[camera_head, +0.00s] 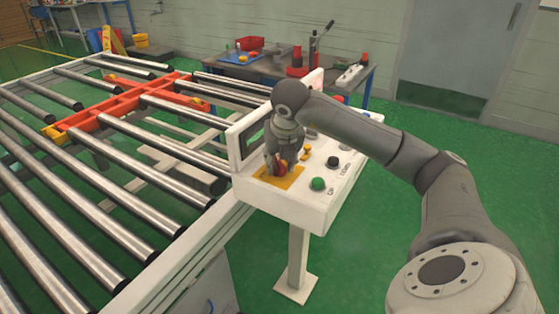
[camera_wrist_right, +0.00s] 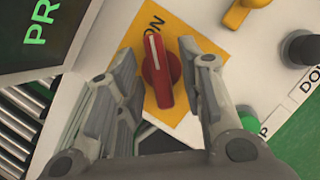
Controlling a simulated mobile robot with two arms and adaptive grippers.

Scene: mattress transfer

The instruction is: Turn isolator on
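The isolator is a red rotary knob (camera_wrist_right: 160,78) with a white line on its face, mounted on a yellow plate (camera_wrist_right: 182,32) of the control panel. In the right wrist view the knob's white line lies close to the lettering "ON" (camera_wrist_right: 154,22) at its upper end. My right gripper (camera_wrist_right: 165,62) is open, with one finger on each side of the knob; I cannot tell whether either finger touches it. In the head view my right gripper (camera_head: 276,166) is over the yellow plate (camera_head: 289,179), partly hiding the red knob (camera_head: 280,168). My left gripper is not in view.
The white control panel (camera_head: 318,208) stands on a post and carries a screen (camera_head: 252,139), a green button (camera_head: 318,184), black buttons and a yellow switch (camera_head: 305,152). A roller conveyor (camera_head: 150,195) with an orange frame lies left. A cluttered workbench stands behind.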

